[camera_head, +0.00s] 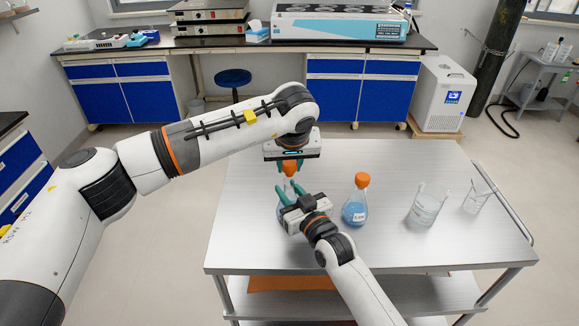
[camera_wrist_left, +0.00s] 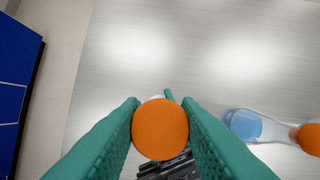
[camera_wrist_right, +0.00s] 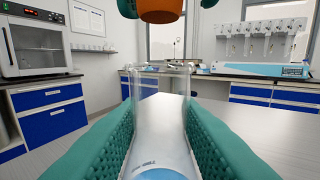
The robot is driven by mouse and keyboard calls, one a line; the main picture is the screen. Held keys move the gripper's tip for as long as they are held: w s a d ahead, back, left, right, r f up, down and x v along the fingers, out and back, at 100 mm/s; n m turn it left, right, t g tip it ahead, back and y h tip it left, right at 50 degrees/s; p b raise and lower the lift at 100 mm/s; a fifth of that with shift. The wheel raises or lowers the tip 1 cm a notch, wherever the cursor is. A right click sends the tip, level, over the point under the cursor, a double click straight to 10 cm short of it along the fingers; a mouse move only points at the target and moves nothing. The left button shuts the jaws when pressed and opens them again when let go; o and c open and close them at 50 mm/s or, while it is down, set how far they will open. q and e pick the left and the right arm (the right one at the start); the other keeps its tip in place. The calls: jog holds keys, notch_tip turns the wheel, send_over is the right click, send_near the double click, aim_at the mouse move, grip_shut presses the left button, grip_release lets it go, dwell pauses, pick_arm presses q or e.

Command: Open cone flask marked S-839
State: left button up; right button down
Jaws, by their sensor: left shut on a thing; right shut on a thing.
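My left gripper (camera_head: 290,160) is shut on an orange cap (camera_head: 290,169). The cap (camera_wrist_left: 160,129) sits between the green fingers in the left wrist view. My right gripper (camera_head: 291,190) is shut around a clear cone flask (camera_wrist_right: 160,115) with blue liquid at its bottom. In the right wrist view the flask's mouth is bare, and the cap (camera_wrist_right: 160,10) hangs above it with a gap between. The writing on the flask is too small to read. In the head view, my right gripper mostly hides this flask.
A second cone flask (camera_head: 354,211) with blue liquid and an orange cap stands upright to the right on the metal table (camera_head: 420,165). Two clear beakers, a larger one (camera_head: 427,205) and a smaller one (camera_head: 476,198), stand further right. The table's back and left areas are clear.

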pick_arm(q)
notch_tip(320, 180, up, 3)
jog(key=shift+f, duration=0.15)
pick_arm(e)
jog(key=shift+f, duration=0.15)
jog(key=c, duration=1)
grip_release()
jog(key=shift+o, duration=0.2)
